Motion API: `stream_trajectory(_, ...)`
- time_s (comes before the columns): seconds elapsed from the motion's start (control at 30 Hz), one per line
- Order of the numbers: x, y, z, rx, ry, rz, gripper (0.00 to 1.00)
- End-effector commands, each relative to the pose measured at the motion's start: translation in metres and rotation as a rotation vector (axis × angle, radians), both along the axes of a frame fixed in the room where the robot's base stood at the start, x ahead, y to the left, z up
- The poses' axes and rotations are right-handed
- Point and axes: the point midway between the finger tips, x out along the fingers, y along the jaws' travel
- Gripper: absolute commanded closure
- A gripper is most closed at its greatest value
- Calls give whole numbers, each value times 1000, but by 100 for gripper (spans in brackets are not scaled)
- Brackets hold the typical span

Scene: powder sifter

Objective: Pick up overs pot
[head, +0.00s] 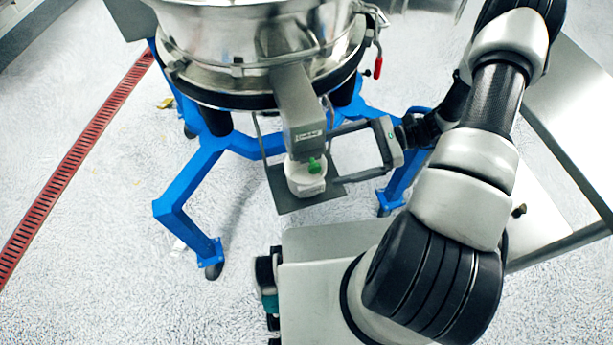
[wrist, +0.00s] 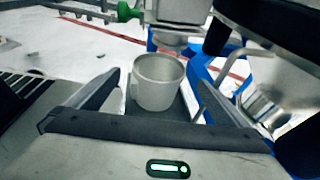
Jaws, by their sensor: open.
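The overs pot (head: 305,180) is a small pale grey-white cup. It stands on a grey plate (head: 284,200) under the sifter's outlet spout (head: 300,112). In the wrist view the pot (wrist: 158,85) is upright with its open rim showing, and no contents can be made out. My gripper (head: 335,158) reaches in from the right at the pot's height. Its two fingers also show in the wrist view (wrist: 150,92), spread wide on either side of the pot. The fingers are open and hold nothing. In the head view the spout and a green part (head: 315,166) hide some of the pot's top.
The round steel sifter (head: 225,35) stands on a blue frame (head: 182,195) above and around the plate. A wire bracket (wrist: 205,75) is close to the right finger. A steel table (head: 580,100) is at the right. A red floor grate (head: 70,160) runs along the left, with open floor beside it.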

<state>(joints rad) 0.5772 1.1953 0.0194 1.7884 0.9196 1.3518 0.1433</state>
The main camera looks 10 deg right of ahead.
Motion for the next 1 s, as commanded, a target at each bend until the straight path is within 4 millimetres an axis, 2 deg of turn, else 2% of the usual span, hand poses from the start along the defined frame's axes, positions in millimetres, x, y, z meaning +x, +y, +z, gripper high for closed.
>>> stream_trajectory(0.1,-2,27,-9,1,2,4,0)
stream_trajectory(0.3,-3,63,-20,-1,1,3,0)
stream_trajectory(0.57,-4,81,-25,-2,1,2,0)
stream_trajectory(0.83,-8,118,-36,-1,1,3,0)
stream_trajectory(1.0,-8,127,-38,-2,0,2,0)
